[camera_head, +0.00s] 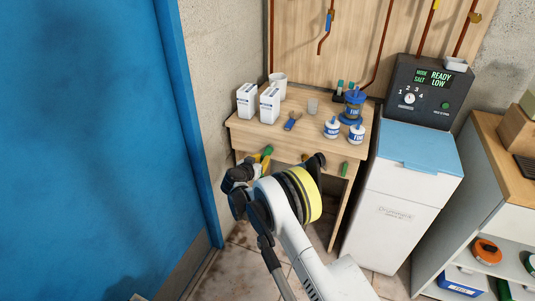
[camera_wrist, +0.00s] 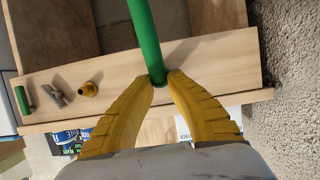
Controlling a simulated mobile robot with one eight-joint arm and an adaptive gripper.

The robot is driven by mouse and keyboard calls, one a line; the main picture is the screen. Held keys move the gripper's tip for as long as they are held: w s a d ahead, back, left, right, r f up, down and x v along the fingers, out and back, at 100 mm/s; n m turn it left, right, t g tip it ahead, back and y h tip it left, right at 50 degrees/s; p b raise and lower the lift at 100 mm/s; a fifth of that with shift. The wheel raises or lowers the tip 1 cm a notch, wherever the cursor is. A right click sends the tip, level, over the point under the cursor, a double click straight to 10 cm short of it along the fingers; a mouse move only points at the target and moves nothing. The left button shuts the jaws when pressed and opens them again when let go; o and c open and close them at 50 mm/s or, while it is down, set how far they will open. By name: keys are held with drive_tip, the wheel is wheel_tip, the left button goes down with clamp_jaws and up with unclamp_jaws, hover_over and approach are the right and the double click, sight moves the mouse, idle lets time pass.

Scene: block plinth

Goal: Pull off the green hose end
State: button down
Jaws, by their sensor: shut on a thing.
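The green hose end (camera_wrist: 148,40) is a straight green tube in the wrist view. Its lower tip lies between the yellow fingertips of my gripper (camera_wrist: 160,82), which are shut on it in front of a pale wooden board (camera_wrist: 205,72). The other end leaves the picture at the top. In the head view a small bit of the green hose end (camera_head: 268,150) shows by my gripper (camera_head: 262,158), at the left of the wooden table's front. Whether the tip is still seated on a fitting is hidden by the fingers.
A brass fitting (camera_wrist: 88,89), a grey fitting (camera_wrist: 54,95) and another green piece (camera_wrist: 22,100) sit on the board. White cartons (camera_head: 246,99), bottles and a cup stand on the wooden table (camera_head: 245,130). A blue door (camera_head: 90,130) is left, a white cabinet (camera_head: 395,215) right.

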drive_tip(key=shift+s+a, duration=0.1)
drive_tip(key=shift+s, duration=0.1)
drive_tip(key=shift+s+a, duration=0.3)
drive_tip(key=shift+s, duration=0.55)
drive_tip(key=shift+s+a, duration=0.3)
drive_tip(key=shift+s, duration=0.5)
drive_tip(key=s, duration=0.2)
drive_tip(key=s+a, duration=0.1)
drive_tip(key=shift+s+a, duration=0.15)
drive_tip(key=shift+s, duration=0.2)
